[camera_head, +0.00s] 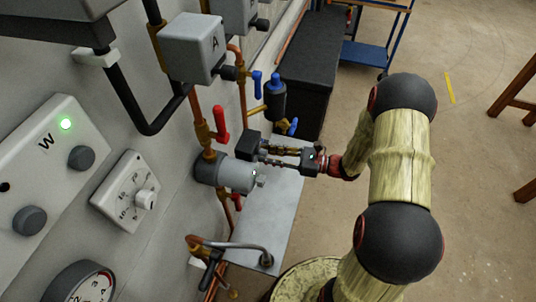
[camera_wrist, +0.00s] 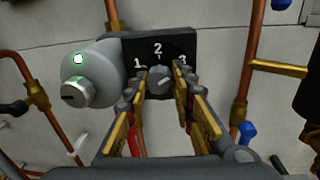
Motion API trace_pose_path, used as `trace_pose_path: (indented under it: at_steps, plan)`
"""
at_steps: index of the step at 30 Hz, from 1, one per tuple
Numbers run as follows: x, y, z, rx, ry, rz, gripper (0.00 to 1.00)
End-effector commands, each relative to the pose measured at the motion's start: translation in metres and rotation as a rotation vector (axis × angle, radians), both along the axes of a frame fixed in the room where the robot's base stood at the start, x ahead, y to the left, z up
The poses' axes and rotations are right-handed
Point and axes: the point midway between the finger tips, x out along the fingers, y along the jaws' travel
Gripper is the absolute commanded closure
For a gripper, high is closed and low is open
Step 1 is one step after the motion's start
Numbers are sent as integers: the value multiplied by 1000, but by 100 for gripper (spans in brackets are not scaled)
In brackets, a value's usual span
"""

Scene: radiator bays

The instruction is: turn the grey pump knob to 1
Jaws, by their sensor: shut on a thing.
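The grey pump knob (camera_wrist: 158,77) sits on a black dial plate (camera_wrist: 184,48) marked 1, 2 and 3 from left to right. A small pale mark shows on the knob's face, but I cannot tell surely which number the knob points to. My gripper (camera_wrist: 162,88) is shut on the knob, one finger at each side. In the head view my gripper (camera_head: 266,153) reaches left to the black dial box, and the knob is hidden there.
Copper pipes (camera_wrist: 254,60) run on both sides of the dial. A red valve lever (camera_head: 220,124) and a blue-topped dark cylinder (camera_head: 275,100) are close to my gripper. Panel W (camera_head: 95,135) and a small white dial (camera_head: 128,188) are on the wall at left. Open floor lies to the right.

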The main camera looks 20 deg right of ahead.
Motion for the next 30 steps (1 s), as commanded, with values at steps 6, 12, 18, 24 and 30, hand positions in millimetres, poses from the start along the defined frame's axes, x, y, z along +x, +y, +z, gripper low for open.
trace_pose_path:
  at_steps: [6, 12, 18, 24, 30]
  plan:
    - [0, 0, 0, 1, 1, 0, 100]
    - [0, 0, 0, -6, -8, 0, 100]
    - [0, 0, -1, -43, -58, 0, 100]
    - [0, 0, -1, -124, -169, 0, 100]
    - [0, 0, -1, -231, -318, 1, 100]
